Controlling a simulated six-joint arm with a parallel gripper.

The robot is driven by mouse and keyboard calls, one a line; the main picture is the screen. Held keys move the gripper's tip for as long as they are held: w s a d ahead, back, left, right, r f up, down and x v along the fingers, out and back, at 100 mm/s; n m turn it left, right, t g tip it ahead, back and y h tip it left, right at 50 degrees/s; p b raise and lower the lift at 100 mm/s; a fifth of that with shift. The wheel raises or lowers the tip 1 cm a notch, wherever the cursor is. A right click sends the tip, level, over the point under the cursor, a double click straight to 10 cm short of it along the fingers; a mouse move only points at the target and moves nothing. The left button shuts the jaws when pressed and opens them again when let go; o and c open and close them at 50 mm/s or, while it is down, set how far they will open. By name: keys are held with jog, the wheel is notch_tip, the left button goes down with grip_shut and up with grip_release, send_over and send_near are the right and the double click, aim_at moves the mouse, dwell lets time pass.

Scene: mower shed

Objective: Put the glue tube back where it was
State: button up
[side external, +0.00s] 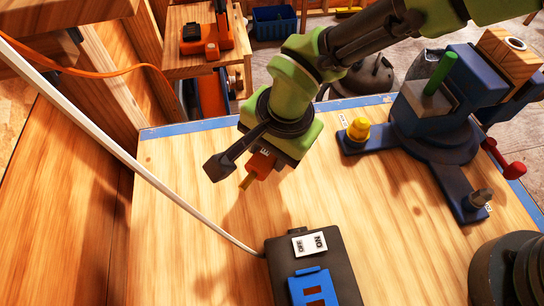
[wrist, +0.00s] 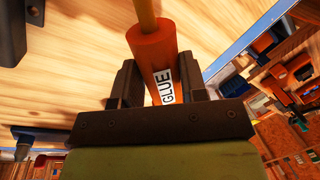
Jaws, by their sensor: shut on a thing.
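The glue tube (wrist: 153,49) is orange-red with a white GLUE label and a thin yellow-tan nozzle. In the wrist view it sits between the two dark jaws of my gripper (wrist: 160,85), which are shut on it. In the side view the tube (side external: 261,164) hangs under my gripper (side external: 262,158), tilted, with its nozzle pointing down and left. It appears to be held above the wooden bench top (side external: 200,190). No marked place for the tube can be made out.
A black box with an ON/OFF label (side external: 310,243) and a blue part stands at the front, with a white cable running left. The bench's left middle is clear.

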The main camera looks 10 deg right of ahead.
aim_at(272, 162)
jog(key=shift+f, duration=1.8)
jog(key=o, duration=0.7)
notch_tip(272, 162, up, 12)
jog(key=s+d, duration=0.1)
jog(key=shift+s+d, duration=0.35)
jog(key=shift+d, duration=0.05)
